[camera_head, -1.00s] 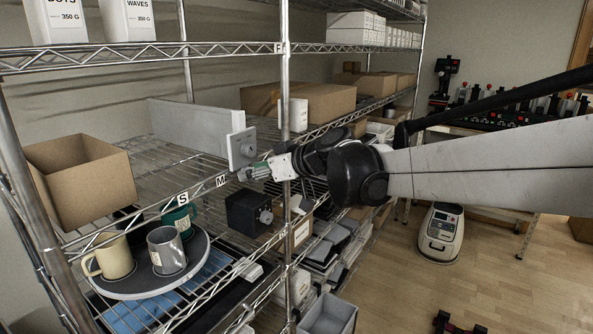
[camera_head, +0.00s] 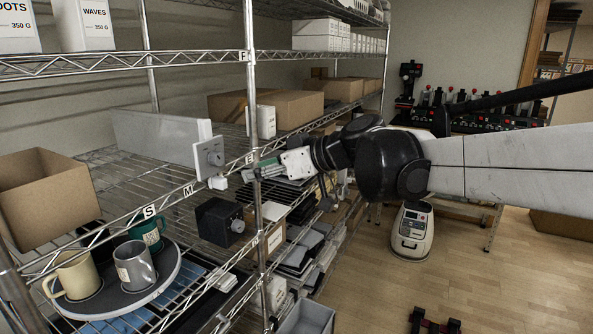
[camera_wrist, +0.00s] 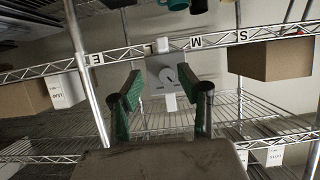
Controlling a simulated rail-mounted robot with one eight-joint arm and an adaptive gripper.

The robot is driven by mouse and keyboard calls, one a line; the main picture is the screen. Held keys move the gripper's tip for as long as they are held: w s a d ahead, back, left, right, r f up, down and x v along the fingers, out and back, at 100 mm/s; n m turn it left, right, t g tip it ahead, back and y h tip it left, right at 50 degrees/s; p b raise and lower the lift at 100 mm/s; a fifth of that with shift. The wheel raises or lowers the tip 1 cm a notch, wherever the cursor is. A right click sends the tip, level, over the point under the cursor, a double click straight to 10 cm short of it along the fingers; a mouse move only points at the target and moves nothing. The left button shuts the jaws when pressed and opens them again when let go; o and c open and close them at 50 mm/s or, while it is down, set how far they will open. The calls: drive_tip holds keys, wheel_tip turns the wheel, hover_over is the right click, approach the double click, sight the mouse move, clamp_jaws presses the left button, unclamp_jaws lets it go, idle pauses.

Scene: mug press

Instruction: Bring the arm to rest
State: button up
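My gripper (camera_head: 248,174) is held out at the front of the wire shelving, beside the label strip, in the head view. In the wrist view (camera_wrist: 163,78) its two green-padded fingers stand apart, with nothing between them. I cannot tell how large the gap between fingers and plate is.
A round grey tray (camera_head: 172,271) on the lower shelf carries a cream mug (camera_head: 77,277), a grey mug (camera_head: 133,267) and a green mug (camera_head: 150,232). A cardboard box (camera_head: 45,202) stands at left. A black box (camera_head: 216,222) is below the plate. The floor at right is mostly clear.

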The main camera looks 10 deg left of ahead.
drive_tip(key=s+d+f+m+h+b, duration=0.1)
drive_tip(key=s+d+f+m+h, duration=0.3)
drive_tip(key=s+d+f, duration=0.3)
drive_tip(key=s+d+f+m+t+h+b, duration=0.1)
drive_tip(key=s+d+f+m+h, duration=0.3)
drive_tip(key=d, duration=1.3)
drive_tip(key=s+d+f+m+t+h+b, duration=0.1)
drive_tip(key=s+d+f+m+h, duration=0.3)
drive_tip(key=s+d+f, duration=0.7)
drive_tip(key=shift+s+d+f+m+h+b, duration=0.15)
drive_tip(key=shift+s+d+m+h+b, duration=0.25)
drive_tip(key=shift+m, duration=0.5)
drive_tip(key=shift+s, duration=0.15)
